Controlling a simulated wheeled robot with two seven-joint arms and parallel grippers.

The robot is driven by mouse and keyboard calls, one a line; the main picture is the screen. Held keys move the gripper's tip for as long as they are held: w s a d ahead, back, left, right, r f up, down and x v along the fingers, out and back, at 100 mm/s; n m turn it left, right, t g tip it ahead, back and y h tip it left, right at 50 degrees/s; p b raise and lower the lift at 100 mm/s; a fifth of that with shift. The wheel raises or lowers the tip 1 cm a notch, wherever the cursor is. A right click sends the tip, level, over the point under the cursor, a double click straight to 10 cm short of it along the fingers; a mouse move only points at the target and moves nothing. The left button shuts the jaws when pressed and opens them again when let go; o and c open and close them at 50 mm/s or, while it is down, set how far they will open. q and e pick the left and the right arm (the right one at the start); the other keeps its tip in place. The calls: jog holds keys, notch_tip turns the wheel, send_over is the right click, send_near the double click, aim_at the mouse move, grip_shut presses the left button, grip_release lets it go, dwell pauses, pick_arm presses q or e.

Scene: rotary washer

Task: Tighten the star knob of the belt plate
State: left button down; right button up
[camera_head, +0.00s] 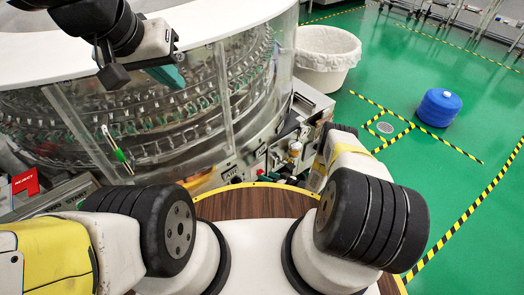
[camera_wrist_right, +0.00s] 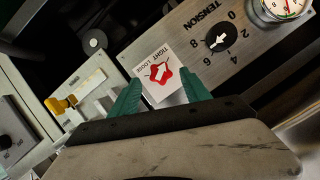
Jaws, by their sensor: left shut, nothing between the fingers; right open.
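The red star knob (camera_wrist_right: 160,73) with a white arrow sits on a white label marked TIGHT and LOOSE in the right wrist view. My right gripper (camera_wrist_right: 161,90) is open, its two green fingers pointing toward the knob, one on each side of its lower part. I cannot tell whether they touch it. The knob cannot be made out in the head view, where my right arm covers that part of the machine. My left gripper (camera_head: 168,76) is shut and empty in front of the washer drum, at the upper left of the head view.
A grey panel with a TENSION dial (camera_wrist_right: 221,39) and a round gauge (camera_wrist_right: 283,7) lies right of the knob. The glass-walled washer (camera_head: 150,110) fills the left. Green floor with a blue drum (camera_head: 438,108) is open at right.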

jog(key=v, duration=0.4)
jog(key=shift+d, duration=0.1)
dwell(0.4)
